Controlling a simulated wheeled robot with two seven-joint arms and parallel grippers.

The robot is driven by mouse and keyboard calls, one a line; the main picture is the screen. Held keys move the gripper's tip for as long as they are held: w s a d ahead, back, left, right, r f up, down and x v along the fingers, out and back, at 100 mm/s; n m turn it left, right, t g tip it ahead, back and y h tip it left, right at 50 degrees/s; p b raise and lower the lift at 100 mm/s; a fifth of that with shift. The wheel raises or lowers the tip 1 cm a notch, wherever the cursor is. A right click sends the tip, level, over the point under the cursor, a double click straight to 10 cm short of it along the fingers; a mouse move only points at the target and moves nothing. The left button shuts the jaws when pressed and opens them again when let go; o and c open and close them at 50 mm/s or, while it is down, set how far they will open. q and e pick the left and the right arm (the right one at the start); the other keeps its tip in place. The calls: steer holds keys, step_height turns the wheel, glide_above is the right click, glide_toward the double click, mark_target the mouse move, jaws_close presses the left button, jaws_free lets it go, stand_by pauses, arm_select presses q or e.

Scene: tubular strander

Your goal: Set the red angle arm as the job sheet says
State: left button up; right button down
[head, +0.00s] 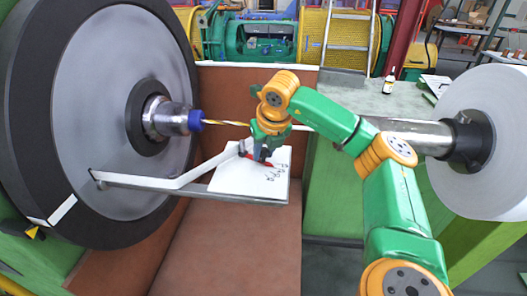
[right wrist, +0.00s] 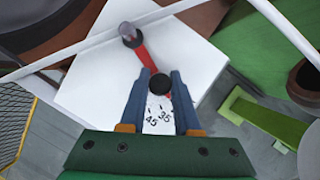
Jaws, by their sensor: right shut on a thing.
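The red angle arm (right wrist: 140,52) lies over a white plate (right wrist: 90,85) with a printed scale; the figures 45 and 35 show in the right wrist view. The arm runs from a grey pivot (right wrist: 127,30) to a black knob (right wrist: 160,86). My right gripper (right wrist: 160,78) is shut on the knob, one blue-grey finger each side. In the head view the right gripper (head: 262,154) is over the plate (head: 238,180) and hides part of the red arm (head: 270,163). Which mark the arm points to cannot be told. My left gripper is not in view.
A large grey disc (head: 75,110) stands at the left, with a shaft, a blue collar (head: 195,120) and a twisted strand (head: 225,122). A metal bar (head: 150,181) runs beside the plate. A white reel (head: 485,140) is at the right. A small bottle (head: 389,84) and papers (head: 433,86) lie on the green bench.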

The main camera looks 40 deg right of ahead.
stand_by(0.3)
steer(key=shift+w+d+n, duration=0.1)
steer(key=shift+d+n, duration=0.1)
steer(key=shift+n, duration=0.2)
steer(key=shift+w+d+r+n+t+y, duration=0.1)
steer(key=shift+d+n+t+y, duration=0.2)
steer(key=shift+d+n+y, duration=0.25)
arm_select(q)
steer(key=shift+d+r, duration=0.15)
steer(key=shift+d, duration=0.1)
arm_select(e)
steer(key=shift+a, duration=0.15)
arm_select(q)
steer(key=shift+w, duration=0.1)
arm_select(e)
steer(key=c, duration=0.6)
jaws_free()
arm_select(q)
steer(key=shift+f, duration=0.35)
arm_select(e)
steer(key=v, duration=0.7)
